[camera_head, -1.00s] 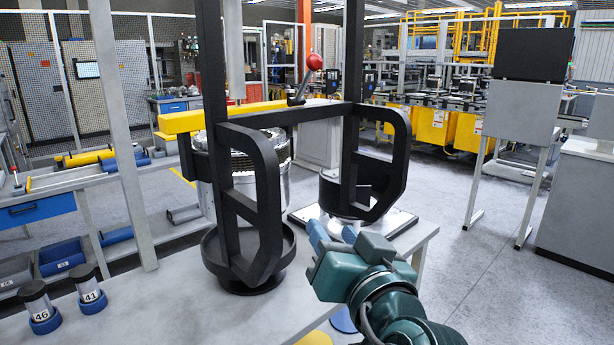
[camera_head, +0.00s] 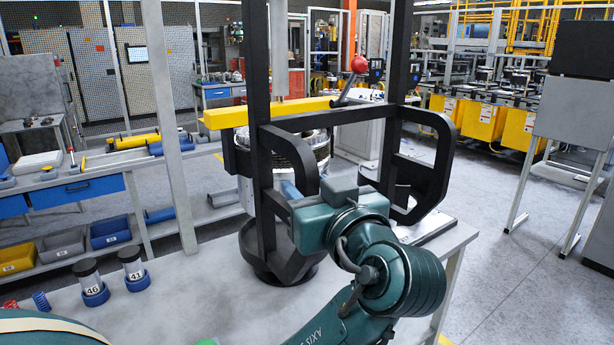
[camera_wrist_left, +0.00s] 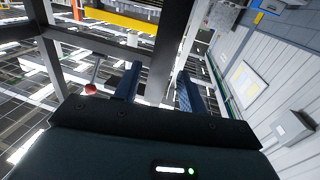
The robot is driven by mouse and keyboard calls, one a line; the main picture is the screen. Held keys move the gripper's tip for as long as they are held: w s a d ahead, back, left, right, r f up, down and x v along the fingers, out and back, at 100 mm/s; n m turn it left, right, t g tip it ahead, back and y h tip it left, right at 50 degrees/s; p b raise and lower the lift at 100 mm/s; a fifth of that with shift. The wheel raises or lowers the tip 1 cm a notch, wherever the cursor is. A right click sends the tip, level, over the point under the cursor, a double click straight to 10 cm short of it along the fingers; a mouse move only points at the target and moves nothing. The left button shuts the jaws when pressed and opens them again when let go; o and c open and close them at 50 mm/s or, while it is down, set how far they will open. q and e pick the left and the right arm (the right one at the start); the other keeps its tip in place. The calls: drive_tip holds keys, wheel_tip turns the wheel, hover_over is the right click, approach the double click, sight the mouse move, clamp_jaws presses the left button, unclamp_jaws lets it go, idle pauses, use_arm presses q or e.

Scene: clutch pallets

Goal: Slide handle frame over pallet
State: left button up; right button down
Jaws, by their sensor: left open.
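The black handle frame (camera_head: 330,117) rises over the workbench, with two tall posts, angled side handles and a red-knobbed lever (camera_head: 359,65). My left gripper (camera_head: 292,190) is at the frame's left side handle, partly covered by my own wrist. In the left wrist view, the open blue fingers (camera_wrist_left: 160,85) stand either side of a dark post (camera_wrist_left: 172,50) of the frame; I cannot tell whether they touch it. A silver clutch cylinder (camera_head: 318,150) shows behind the frame. A flat plate, likely a pallet (camera_head: 428,228), shows partly at right behind my arm. My right gripper is not seen.
Two numbered cylinders in blue holders (camera_head: 132,272) stand at the bench's left. A yellow beam (camera_head: 228,118) lies behind the frame. A grey panel on a stand (camera_head: 570,110) is at right.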

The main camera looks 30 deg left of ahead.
use_arm(q)
drive_tip(key=shift+x, duration=0.8)
drive_tip(key=shift+c, duration=0.2)
clamp_jaws()
